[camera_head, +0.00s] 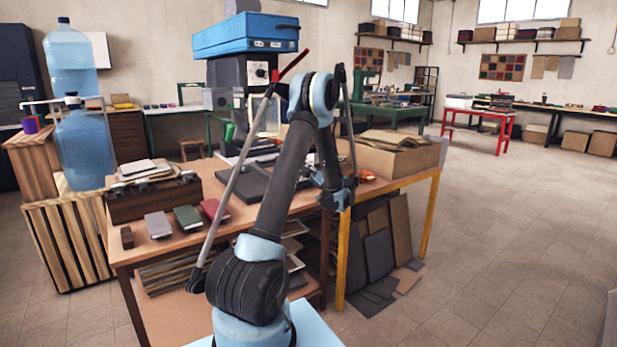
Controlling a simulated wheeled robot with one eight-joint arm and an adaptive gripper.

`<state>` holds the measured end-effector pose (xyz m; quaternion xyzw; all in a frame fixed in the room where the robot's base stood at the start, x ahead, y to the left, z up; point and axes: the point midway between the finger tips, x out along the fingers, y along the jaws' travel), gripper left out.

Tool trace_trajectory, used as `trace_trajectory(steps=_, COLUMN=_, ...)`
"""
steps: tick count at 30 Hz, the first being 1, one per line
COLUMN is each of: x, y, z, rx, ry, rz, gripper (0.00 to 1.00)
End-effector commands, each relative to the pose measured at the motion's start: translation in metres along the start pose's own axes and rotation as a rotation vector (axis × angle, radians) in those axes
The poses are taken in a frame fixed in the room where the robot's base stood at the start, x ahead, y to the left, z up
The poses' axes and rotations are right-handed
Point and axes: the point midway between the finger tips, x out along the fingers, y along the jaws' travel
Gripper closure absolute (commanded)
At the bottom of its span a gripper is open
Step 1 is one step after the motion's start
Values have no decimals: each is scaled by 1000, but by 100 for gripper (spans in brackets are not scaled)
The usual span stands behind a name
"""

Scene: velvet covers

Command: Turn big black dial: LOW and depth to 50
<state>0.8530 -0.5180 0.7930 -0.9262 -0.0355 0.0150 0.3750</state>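A dark machine with a blue case (246,34) on top stands on the far side of the wooden table. On its front is a small pale panel (259,72) with a dark round knob, which may be the big black dial. The knob is too small to read its marks or setting. My arm rises in front of the table and bends down at the elbow, to the right of the panel. Its wrist end (338,192) hangs low over the table's right part, well below and right of the panel. My gripper's fingers cannot be made out there.
The wooden table (190,241) holds books, a dark box (154,198) and a cardboard box (391,159). A red lever (295,64) juts beside the machine. A water dispenser (84,148) stands left. Open floor (510,230) lies right.

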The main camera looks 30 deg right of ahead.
Motion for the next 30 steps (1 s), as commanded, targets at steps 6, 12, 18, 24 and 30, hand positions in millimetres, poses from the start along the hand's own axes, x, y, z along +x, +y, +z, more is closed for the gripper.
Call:
trace_trajectory(steps=6, x=0, y=0, z=0, rx=1, ry=0, rz=-1, gripper=31)
trace_trajectory(steps=12, x=-15, y=0, z=0, rx=1, ry=0, rz=0, gripper=31)
trace_trajectory(steps=18, x=-52, y=1, z=0, rx=0, ry=2, rz=2, gripper=31)
trace_trajectory(steps=24, x=-88, y=1, z=0, rx=0, ry=2, rz=2, gripper=31)
trace_trajectory(steps=30, x=-112, y=1, z=1, rx=0, ry=0, rz=1, gripper=31)
